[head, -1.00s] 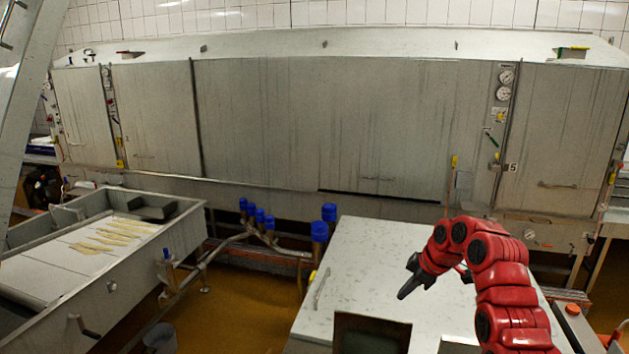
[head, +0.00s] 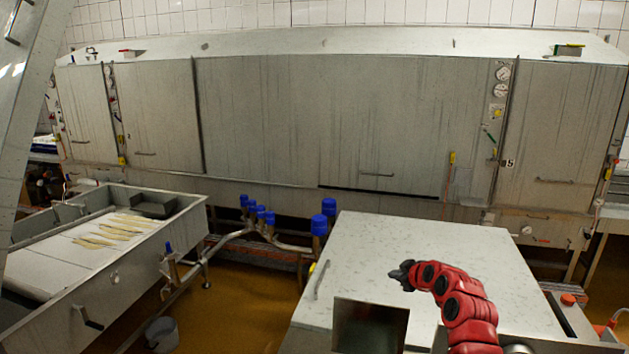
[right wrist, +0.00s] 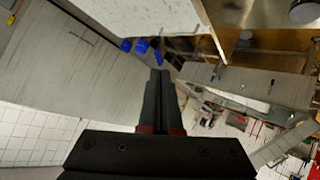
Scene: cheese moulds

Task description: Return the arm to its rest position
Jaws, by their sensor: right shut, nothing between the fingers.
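My right arm is red and comes in from the lower right in the head view. Its dark gripper (head: 402,274) is above the pale table top (head: 400,240) and points left. In the right wrist view the two fingers of the right gripper (right wrist: 160,75) lie side by side, shut, with nothing between them. My left arm and left gripper do not show in either view.
A dark square-topped box (head: 370,326) stands at the table's front edge. A steel basin (head: 110,290) with pale strips is at left. Blue-capped pipes (head: 319,225) stand between basin and table. A long steel cabinet (head: 330,120) lines the back.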

